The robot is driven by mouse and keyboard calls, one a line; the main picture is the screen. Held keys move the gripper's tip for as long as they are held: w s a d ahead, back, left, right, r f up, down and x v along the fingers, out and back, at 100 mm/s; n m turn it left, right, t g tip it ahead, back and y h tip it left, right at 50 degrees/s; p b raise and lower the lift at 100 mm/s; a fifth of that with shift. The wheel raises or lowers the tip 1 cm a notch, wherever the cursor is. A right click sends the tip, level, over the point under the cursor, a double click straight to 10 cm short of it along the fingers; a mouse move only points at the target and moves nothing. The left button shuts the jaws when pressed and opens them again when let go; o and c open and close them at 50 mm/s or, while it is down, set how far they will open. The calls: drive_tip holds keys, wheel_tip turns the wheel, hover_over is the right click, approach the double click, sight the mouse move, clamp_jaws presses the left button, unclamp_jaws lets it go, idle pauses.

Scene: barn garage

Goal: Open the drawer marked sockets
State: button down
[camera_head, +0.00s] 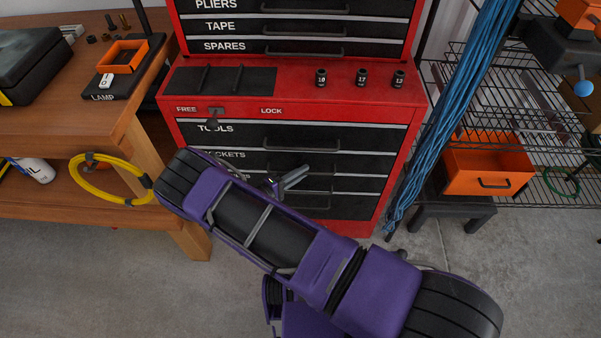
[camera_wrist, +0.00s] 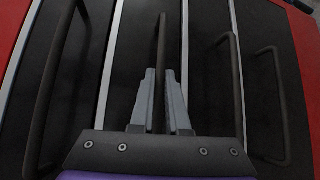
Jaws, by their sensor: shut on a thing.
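The drawer marked sockets (camera_head: 258,157) is the second one down in the lower red chest; the start of its label is hidden by my arm. Its black front looks level with the drawers around it. My gripper (camera_head: 300,173) reaches the chest front from the lower left. In the wrist view my gripper (camera_wrist: 161,80) has its two grey fingers on either side of the dark bar handle (camera_wrist: 162,42), shut on it. Counting from the top drawer at the left of that view, this is the second handle, the sockets one.
The tools drawer (camera_head: 245,133) is above. A lock lever (camera_head: 214,112) sits at the FREE end. Three sockets (camera_head: 361,77) stand on the red top. A wooden bench (camera_head: 130,130) is on the left; blue cable (camera_head: 455,90) hangs right of the chest.

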drive_tip(key=shift+s, duration=0.1)
drive_tip(key=s+p, duration=0.1)
drive_tip(key=s, duration=2.2)
drive_tip(key=shift+s+a+p, duration=0.3)
drive_tip(key=shift+a+p, duration=0.1)
drive_tip(key=shift+a, duration=0.05)
drive_tip(key=c, duration=0.9)
unclamp_jaws()
drive_tip(key=shift+a, duration=0.1)
drive_tip(key=b+v, duration=0.1)
drive_tip(key=v, duration=1.6)
drive_tip(key=shift+s, duration=0.2)
